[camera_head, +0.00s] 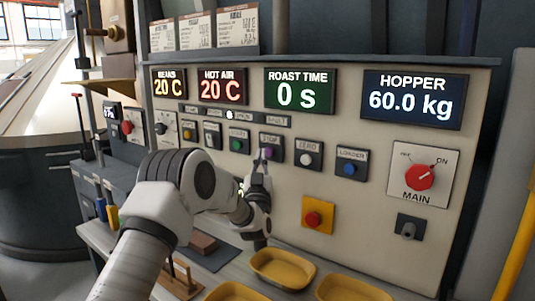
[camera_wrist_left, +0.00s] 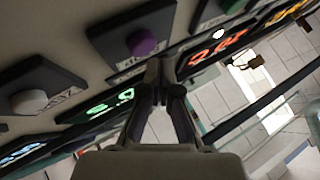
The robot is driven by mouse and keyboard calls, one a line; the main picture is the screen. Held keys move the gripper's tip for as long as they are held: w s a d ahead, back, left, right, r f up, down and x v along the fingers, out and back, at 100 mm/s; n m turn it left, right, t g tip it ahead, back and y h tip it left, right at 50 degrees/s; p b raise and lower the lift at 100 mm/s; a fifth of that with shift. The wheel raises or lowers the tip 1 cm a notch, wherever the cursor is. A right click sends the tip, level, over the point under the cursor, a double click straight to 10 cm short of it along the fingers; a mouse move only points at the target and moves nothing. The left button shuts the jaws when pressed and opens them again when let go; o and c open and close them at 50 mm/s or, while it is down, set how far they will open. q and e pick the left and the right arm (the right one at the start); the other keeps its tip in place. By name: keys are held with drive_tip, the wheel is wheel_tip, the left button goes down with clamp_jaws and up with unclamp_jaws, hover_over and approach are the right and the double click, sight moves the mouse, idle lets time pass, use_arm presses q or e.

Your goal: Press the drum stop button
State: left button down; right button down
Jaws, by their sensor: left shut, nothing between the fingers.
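A purple button (camera_wrist_left: 141,42) on a dark square plate shows in the left wrist view. In the head view it sits in the panel's button row, between a green button (camera_head: 236,145) and a white button (camera_head: 305,159). The small label above it is hard to read, so I cannot confirm it is the drum stop. My left gripper (camera_head: 262,163) is shut and empty, pointing up at the purple button and partly covering it. In the left wrist view the fingertips (camera_wrist_left: 160,72) are just beside its plate; contact cannot be told. My right gripper is not in view.
The panel also has a blue button (camera_head: 349,168), a red button on a yellow plate (camera_head: 313,219) and a red MAIN knob (camera_head: 420,177). Displays (camera_head: 300,91) run above. Yellow trays (camera_head: 283,268) lie on the ledge below my left arm.

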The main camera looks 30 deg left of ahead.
use_arm(q)
drive_tip(key=shift+w, duration=0.4)
drive_tip(key=shift+w+b, duration=0.45)
idle(0.5)
drive_tip(key=shift+s, duration=0.9)
drive_tip(key=shift+s+a+b, duration=0.2)
drive_tip(key=shift+s+b, duration=0.45)
drive_tip(key=shift+s, duration=1.85)
